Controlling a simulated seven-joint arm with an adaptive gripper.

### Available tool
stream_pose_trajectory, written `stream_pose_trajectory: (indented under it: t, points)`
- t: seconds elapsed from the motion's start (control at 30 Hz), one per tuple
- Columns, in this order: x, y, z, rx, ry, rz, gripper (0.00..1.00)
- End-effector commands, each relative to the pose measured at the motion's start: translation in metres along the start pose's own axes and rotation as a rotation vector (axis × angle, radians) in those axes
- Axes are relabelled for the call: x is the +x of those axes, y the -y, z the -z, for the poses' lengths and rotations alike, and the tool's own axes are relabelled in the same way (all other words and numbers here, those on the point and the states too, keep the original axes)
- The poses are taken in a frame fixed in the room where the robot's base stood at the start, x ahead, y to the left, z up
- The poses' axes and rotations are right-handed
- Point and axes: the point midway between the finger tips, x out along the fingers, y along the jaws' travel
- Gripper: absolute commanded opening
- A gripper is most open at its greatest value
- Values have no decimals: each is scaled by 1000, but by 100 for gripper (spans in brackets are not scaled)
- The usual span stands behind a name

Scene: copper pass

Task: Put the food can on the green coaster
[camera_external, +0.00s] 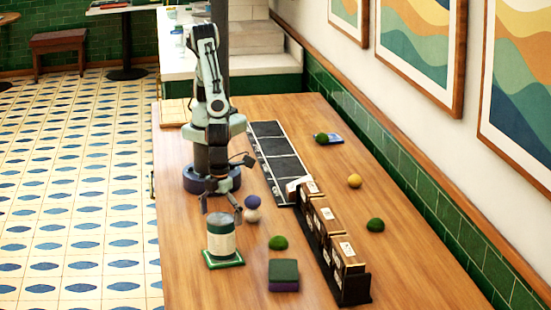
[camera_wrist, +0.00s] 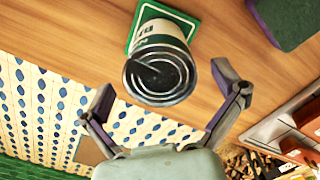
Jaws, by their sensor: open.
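The food can (camera_external: 221,237) is a cylinder with a dark green top and a cream label. It stands upright on the green coaster (camera_external: 236,263) near the table's left edge. In the wrist view the can (camera_wrist: 161,62) shows its metal end, with a corner of the coaster (camera_wrist: 184,17) behind it. My gripper (camera_external: 220,203) is above and just behind the can in the external view. In the wrist view my gripper (camera_wrist: 167,100) has its fingers spread apart, one on each side of the can's near end, with visible gaps and no contact.
A dark green and purple block (camera_external: 284,275) lies right of the coaster. Green balls (camera_external: 278,243), a white ball (camera_external: 251,215) and a purple ball (camera_external: 252,201) lie nearby. A black rack (camera_external: 340,265) with boxes runs along the right. Bare wood lies between the coaster and block.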

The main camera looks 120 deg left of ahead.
Motion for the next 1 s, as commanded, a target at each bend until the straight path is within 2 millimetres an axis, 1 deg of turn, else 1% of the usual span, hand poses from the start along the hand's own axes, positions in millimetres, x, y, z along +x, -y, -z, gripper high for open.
stream_pose_trajectory:
  t: [0.03, 0.1, 0.2, 0.3, 0.43, 0.6, 0.67, 0.73, 0.77, 0.83, 0.87, 0.9, 0.97, 1.0]
  points:
    - [-13, 1, 1, 0, -5, 4, 95]
    - [-30, 1, 1, 0, -5, 3, 95]
    - [-52, 0, 1, 0, -4, 3, 95]
    - [-69, 0, 1, 0, -3, 2, 95]
    - [-83, 0, 0, 0, -2, 1, 95]
    - [-88, 0, -1, -3, 0, 0, 95]
    - [-92, 2, -8, -29, -2, 1, 95]
    - [-103, 7, -28, -111, -5, 0, 95]
    - [-111, 9, -42, -164, -8, -1, 95]
    - [-132, 10, -86, -335, -13, -2, 95]
    - [-141, 8, -109, -422, -14, -3, 95]
    - [-152, 2, -140, -548, -14, -4, 95]
    - [-166, -15, -187, -743, -13, -2, 95]
    - [-172, -30, -215, -871, -8, 1, 95]
